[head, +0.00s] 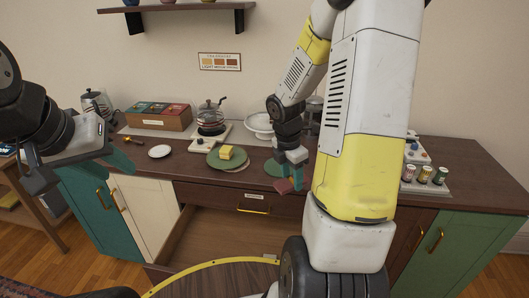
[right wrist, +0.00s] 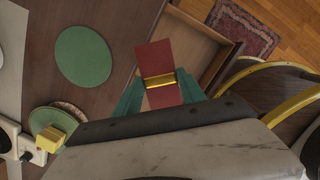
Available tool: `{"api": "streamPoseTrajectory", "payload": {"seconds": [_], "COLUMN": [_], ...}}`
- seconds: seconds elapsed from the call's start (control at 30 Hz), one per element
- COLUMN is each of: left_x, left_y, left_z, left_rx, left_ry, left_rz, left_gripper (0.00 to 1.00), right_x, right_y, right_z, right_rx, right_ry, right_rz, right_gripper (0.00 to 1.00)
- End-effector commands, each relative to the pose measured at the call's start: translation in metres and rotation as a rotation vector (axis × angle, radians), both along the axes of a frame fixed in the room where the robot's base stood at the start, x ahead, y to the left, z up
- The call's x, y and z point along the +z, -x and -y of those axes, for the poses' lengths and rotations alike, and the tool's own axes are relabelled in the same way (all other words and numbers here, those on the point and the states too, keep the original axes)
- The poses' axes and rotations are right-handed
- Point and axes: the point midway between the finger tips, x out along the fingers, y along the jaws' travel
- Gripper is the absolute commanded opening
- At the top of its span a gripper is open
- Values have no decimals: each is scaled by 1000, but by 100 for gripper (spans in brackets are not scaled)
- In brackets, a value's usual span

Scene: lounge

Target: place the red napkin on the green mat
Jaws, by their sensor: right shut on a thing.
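The red napkin (right wrist: 154,62) is folded flat with a gold ring (right wrist: 160,80) around its middle. My right gripper (right wrist: 161,92) is shut on it at the ring, and the napkin also shows in the head view (head: 284,187), held near the counter's front edge above the open drawer. The round green mat (right wrist: 83,56) lies bare on the counter, beside and apart from the napkin; in the head view it is partly hidden behind my right gripper (head: 273,168). My left gripper (head: 112,160) is empty at the left; its finger opening is unclear.
A second green round (head: 213,161) holds a yellow block (head: 226,153). A white saucer (head: 159,151), a glass kettle (head: 210,118) and a white bowl (head: 258,124) stand nearby. The open drawer (head: 225,235) juts out below the counter. Small jars (head: 424,174) stand at the right.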

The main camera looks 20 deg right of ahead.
Motion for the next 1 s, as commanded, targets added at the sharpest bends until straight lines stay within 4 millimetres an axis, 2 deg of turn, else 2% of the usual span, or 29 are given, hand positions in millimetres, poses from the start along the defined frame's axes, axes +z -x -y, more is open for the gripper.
{"api": "streamPoseTrajectory", "payload": {"seconds": [0.13,0.23,0.6,0.7,1.0], "left_x": [0,0,0,0,0], "left_y": [0,0,0,0,0], "left_z": [0,0,0,0,0], "left_rx": [0,0,0,0,0], "left_ry": [0,0,0,0,0], "left_rz": [0,0,0,0,0], "left_gripper": [36,36,36,36,36], "right_x": [1,0,-10,-12,-14], "right_y": [-1,-16,-113,-132,-157], "right_z": [4,6,16,19,22], "right_rx": [73,83,82,80,81], "right_ry": [-1,-1,-2,-2,-2], "right_rz": [-1,-1,-2,-1,-2], "right_gripper": [8,8,8,8,8]}}
